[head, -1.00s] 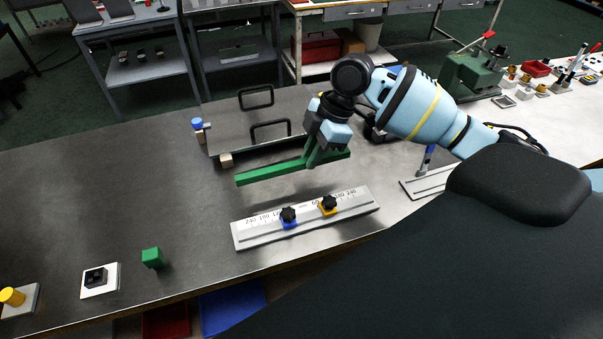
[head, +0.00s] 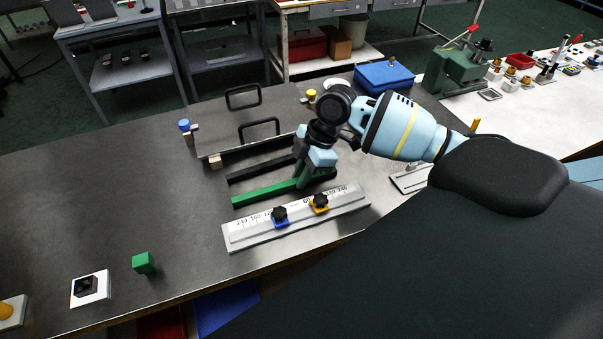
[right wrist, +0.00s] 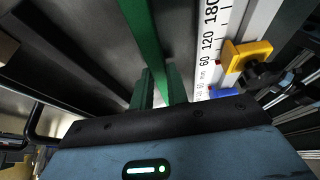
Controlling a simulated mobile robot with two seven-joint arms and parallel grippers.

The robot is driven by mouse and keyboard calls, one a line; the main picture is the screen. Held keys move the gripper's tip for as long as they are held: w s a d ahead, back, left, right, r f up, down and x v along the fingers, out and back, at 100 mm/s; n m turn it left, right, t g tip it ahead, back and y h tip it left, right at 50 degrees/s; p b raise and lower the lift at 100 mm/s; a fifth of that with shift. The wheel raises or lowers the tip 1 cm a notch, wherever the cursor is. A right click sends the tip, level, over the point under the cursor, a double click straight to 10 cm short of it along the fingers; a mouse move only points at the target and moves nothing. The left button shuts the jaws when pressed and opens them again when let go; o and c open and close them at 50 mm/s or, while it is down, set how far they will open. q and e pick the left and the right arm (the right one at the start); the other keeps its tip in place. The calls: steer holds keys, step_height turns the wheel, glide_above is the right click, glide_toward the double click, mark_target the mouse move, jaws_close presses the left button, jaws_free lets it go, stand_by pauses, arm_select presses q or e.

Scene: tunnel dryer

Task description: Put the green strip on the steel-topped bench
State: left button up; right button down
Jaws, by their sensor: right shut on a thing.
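The green strip (head: 262,192) is long and thin. My right gripper (head: 303,180) is shut on it near its right end and holds it low over the steel-topped bench (head: 80,200). The strip lies between the ruler fixture and the handled plate, roughly parallel to the ruler. A dark band, perhaps its shadow, runs beside it; I cannot tell whether the strip touches the top. In the right wrist view the strip (right wrist: 142,35) runs away from between the fingers. My left gripper is not in view.
A ruler fixture (head: 240,236) with blue and yellow stops lies in front of the strip. A plate with two black handles (head: 220,140) lies behind. A green cube (head: 144,263) and a white-based black part (head: 91,288) stand front left. The bench's left part is clear.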

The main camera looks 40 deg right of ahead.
steer(key=shift+f, duration=0.1)
steer(key=c, duration=1.4)
jaws_free()
steer(key=v, duration=1.2)
